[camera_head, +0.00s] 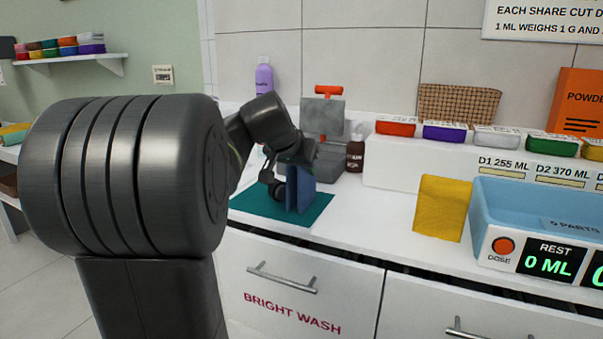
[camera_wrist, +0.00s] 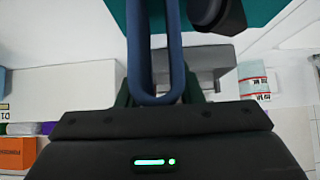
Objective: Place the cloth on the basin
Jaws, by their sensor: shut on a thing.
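A dark blue folded cloth (camera_head: 299,193) hangs upright from my gripper (camera_head: 292,168), low over a teal mat; I cannot tell whether its lower edge touches the mat. In the wrist view the cloth (camera_wrist: 155,98) shows as a narrow blue loop between the fingers. My gripper is shut on it, its fingers partly hidden by the cloth and arm. A light blue basin (camera_head: 492,216) stands on the counter at the right, well apart from my gripper, with a dose button and a "REST 0 ML" display on its front. The basin is cut off by the picture's edge.
The teal mat (camera_head: 250,203) lies under the cloth. Behind are a purple bottle (camera_head: 264,76), a grey press-like device with a red handle (camera_head: 322,116), a brown bottle (camera_head: 355,153) and a ledge with coloured tubs.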

